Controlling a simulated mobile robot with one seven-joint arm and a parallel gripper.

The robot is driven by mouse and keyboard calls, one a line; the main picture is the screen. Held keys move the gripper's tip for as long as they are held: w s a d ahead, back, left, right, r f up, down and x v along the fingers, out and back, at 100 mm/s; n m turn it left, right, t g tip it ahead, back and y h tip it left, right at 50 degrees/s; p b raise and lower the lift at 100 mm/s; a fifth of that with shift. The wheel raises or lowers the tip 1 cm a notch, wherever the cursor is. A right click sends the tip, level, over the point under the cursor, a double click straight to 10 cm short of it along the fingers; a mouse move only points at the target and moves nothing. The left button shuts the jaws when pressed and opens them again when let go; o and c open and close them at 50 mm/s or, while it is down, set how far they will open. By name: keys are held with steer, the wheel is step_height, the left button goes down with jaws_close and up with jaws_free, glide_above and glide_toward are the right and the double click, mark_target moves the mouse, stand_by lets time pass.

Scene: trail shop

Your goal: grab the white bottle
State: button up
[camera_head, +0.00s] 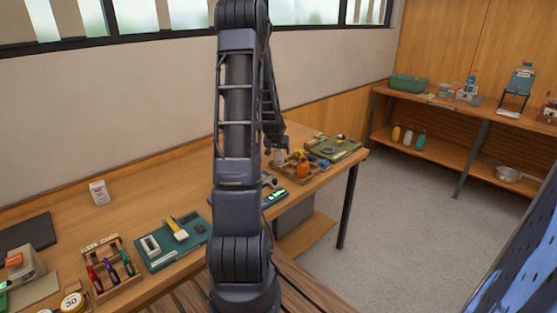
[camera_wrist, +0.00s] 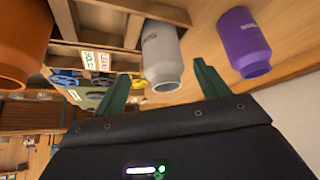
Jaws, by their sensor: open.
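The white bottle (camera_wrist: 160,48) looks pale grey-white in the wrist view, with its neck end toward my gripper. It stands beside a wooden rack (camera_wrist: 100,18). My gripper (camera_wrist: 160,70) is open, with one green finger on each side of the bottle in the picture. The bottle lines up with the gap, and I see no finger touching it. How deep it sits between the fingers is hard to tell. In the head view my gripper is at the far end of the workbench (camera_head: 150,190), small and partly hidden by my arm.
A purple bottle (camera_wrist: 243,42) stands close to the right finger in the wrist view. An orange bottle (camera_wrist: 20,45) is at the left, also in the head view (camera_head: 303,168). A green mat (camera_head: 340,150) lies beyond the rack. Open floor (camera_head: 400,210) lies right of the bench.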

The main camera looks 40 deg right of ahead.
mark_target(279, 155)
steer(key=shift+w+x, duration=0.2)
steer(key=shift+x, duration=1.2)
steer(key=shift+w+x, duration=0.15)
steer(key=shift+x, duration=1.3)
steer(key=shift+r, duration=0.15)
steer(key=c, duration=1.2)
steer(key=shift+r, duration=0.1)
